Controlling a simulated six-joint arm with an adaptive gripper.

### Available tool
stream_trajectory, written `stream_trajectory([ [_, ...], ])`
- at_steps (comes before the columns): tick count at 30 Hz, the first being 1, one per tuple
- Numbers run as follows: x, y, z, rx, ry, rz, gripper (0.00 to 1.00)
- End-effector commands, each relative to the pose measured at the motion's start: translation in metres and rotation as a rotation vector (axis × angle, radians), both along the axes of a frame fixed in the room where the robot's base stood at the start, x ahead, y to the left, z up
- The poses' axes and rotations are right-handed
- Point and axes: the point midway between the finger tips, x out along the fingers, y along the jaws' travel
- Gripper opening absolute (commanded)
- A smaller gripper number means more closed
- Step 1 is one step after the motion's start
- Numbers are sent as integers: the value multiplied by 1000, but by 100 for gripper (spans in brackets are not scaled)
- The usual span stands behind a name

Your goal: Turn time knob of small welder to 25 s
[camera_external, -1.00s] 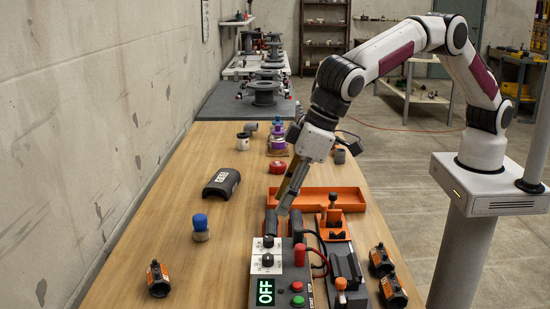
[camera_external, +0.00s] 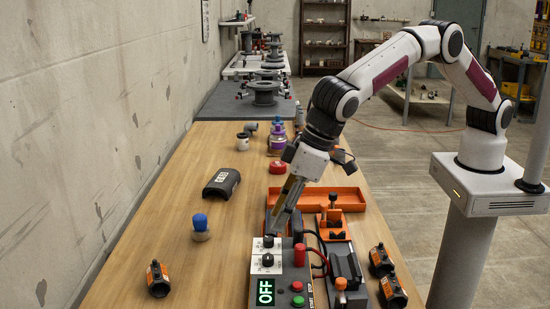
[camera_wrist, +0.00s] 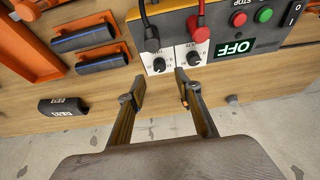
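The small welder (camera_external: 282,280) stands at the near end of the bench, a grey box with a lit display reading OFF (camera_external: 265,291). Its white panel carries two black knobs, a far one (camera_external: 268,242) and a near one (camera_external: 267,260). They also show in the wrist view as a left knob (camera_wrist: 159,65) and a right knob (camera_wrist: 193,58); their labels are too small to read surely. My gripper (camera_external: 275,231) is tilted down just above the far knob. In the wrist view my gripper (camera_wrist: 156,87) is open and empty, its fingertips apart and short of the knobs.
Red and black cables (camera_wrist: 200,25) plug in beside the knobs. Green and red buttons (camera_external: 297,294) sit right of the display. An orange tray (camera_external: 345,198) and an orange clamp lie behind the welder; black fittings (camera_external: 382,260) stand to the right.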

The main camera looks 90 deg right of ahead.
Motion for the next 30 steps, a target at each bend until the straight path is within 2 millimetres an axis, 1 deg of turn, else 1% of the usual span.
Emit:
stream_trajectory([
  [6, 9, 0, -23, -1, 1, 0, 34],
  [13, 17, -1, -43, -1, 1, -2, 34],
  [21, 21, 0, -52, 0, 0, -1, 34],
  [29, 21, 0, -52, 0, 0, -1, 34],
  [30, 21, 0, -52, 0, 0, -1, 26],
])
